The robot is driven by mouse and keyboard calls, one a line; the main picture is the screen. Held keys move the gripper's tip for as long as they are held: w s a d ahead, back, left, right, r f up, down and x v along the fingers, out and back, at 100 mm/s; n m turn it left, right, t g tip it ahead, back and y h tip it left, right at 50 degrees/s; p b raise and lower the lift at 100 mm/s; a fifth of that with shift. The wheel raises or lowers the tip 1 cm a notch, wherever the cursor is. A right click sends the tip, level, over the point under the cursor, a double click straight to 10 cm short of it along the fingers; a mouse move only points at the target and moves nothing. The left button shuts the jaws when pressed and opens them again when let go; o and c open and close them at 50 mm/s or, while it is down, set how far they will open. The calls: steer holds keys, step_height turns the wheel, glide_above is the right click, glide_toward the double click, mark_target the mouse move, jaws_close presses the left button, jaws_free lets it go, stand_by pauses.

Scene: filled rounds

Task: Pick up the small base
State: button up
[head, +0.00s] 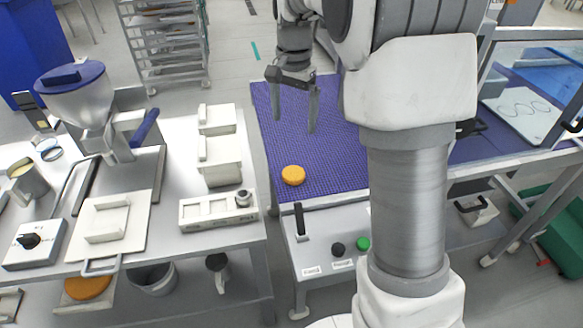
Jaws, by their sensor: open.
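A small round orange base (293,175) lies flat on the blue mesh conveyor belt (275,140), close to its front left corner. My gripper (296,118) hangs above the belt with its fingers pointing down. It is open and nothing shows between its fingers. In the picture it is above the orange base and apart from it. My arm covers the right part of the belt. A larger orange round (88,287) shows partly under the left table.
A steel table (200,262) on the left carries a hopper machine (78,95), white blocks (218,150) and a white tray (218,211). A black lever (300,219) and buttons (362,243) are at the conveyor's front. A rack (165,45) stands behind.

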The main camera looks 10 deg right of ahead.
glide_above(294, 170)
steer(key=f, duration=1.1)
steer(key=shift+s+a+f+b, duration=0.1)
steer(key=shift+s+b, duration=0.15)
steer(key=shift+b, duration=0.15)
steer(key=shift+w+f, duration=0.15)
steer(key=shift+f, duration=1.35)
steer(key=shift+w+f, duration=0.15)
steer(key=shift+f, duration=1.35)
steer(key=c, duration=0.8)
